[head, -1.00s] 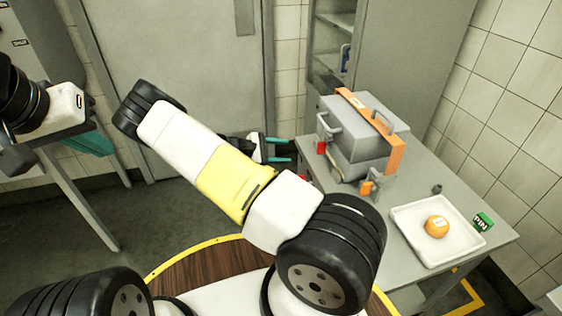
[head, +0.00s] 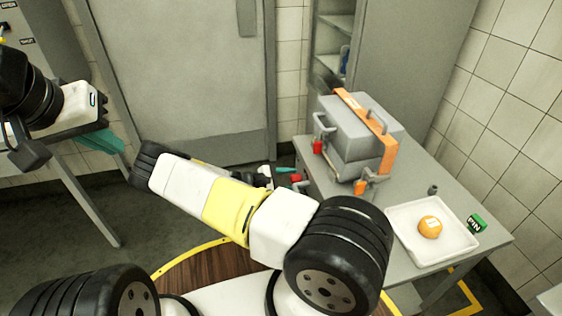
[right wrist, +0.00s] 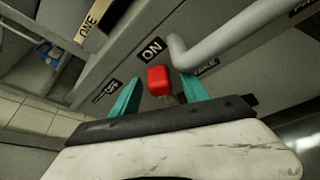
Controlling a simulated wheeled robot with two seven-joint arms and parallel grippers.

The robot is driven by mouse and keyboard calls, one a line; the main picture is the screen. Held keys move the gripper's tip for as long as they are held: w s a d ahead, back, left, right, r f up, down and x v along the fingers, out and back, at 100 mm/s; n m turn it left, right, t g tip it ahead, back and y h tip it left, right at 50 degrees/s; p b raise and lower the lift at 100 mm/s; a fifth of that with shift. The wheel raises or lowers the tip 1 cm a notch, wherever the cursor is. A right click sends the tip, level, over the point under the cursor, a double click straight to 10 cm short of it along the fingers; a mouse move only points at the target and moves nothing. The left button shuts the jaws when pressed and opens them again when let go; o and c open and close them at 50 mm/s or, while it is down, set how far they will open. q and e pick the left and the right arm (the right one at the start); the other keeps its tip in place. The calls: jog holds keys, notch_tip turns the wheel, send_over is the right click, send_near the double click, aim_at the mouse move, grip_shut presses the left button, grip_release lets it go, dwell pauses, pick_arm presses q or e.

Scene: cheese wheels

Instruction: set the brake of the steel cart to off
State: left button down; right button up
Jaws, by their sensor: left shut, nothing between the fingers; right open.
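The steel cart (head: 399,262) stands at the right, with its grey top and edge in the head view. A red knob (right wrist: 159,80) on its side shows in the right wrist view, beside an ON label (right wrist: 152,49). An OFF label (right wrist: 110,90) is further left. The red knob also shows small in the head view (head: 297,179). My right gripper (right wrist: 161,86) is open, with one teal finger on each side of the knob; I cannot tell whether they touch it. My left gripper (head: 106,142) is shut and empty at the left, far from the cart.
A grey bar (right wrist: 235,40) passes close beside the right finger. A cabinet (head: 400,50) stands behind.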

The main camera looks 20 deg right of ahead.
jog(key=shift+d+f, duration=0.2)
jog(key=shift+d, duration=0.3)
jog(key=shift+c, duration=0.4)
grip_shut()
dwell(0.7)
